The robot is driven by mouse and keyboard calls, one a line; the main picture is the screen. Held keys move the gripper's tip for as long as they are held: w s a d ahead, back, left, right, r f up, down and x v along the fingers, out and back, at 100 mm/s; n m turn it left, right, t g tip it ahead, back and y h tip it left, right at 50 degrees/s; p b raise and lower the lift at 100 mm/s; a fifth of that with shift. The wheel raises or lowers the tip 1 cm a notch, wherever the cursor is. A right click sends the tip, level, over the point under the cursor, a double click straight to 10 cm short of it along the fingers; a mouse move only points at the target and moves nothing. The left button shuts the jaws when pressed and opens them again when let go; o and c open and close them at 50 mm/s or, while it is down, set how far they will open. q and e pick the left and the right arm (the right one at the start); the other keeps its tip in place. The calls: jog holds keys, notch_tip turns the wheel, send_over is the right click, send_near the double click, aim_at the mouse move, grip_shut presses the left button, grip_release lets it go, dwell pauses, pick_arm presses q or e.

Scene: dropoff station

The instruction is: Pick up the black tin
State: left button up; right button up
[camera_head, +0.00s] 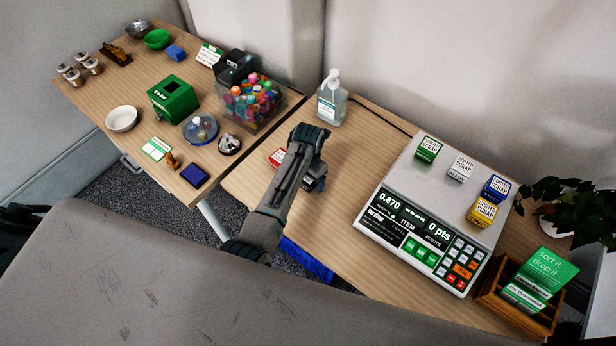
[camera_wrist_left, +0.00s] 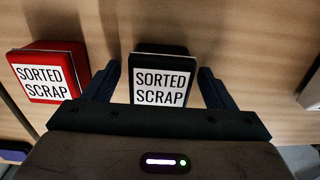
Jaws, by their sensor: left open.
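The black tin (camera_wrist_left: 160,88), with a white "SORTED SCRAP" label, stands on the wooden table in the left wrist view. My left gripper (camera_wrist_left: 160,70) is open, with one finger on each side of the tin and a small gap showing at each side. In the head view my left gripper (camera_head: 316,183) points down at the table, and I cannot make out the black tin there, as my arm covers that spot. My right gripper is not in view.
A red tin (camera_wrist_left: 45,72) stands close to the left of the black tin; it also shows in the head view (camera_head: 276,157). A sanitizer bottle (camera_head: 332,102) stands behind. A scale (camera_head: 400,190) bearing several coloured tins is to the right.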

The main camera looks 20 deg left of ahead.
pick_arm(q)
jog(key=shift+f, duration=0.15)
jog(key=c, duration=1.1)
jog(key=shift+c, duration=0.5)
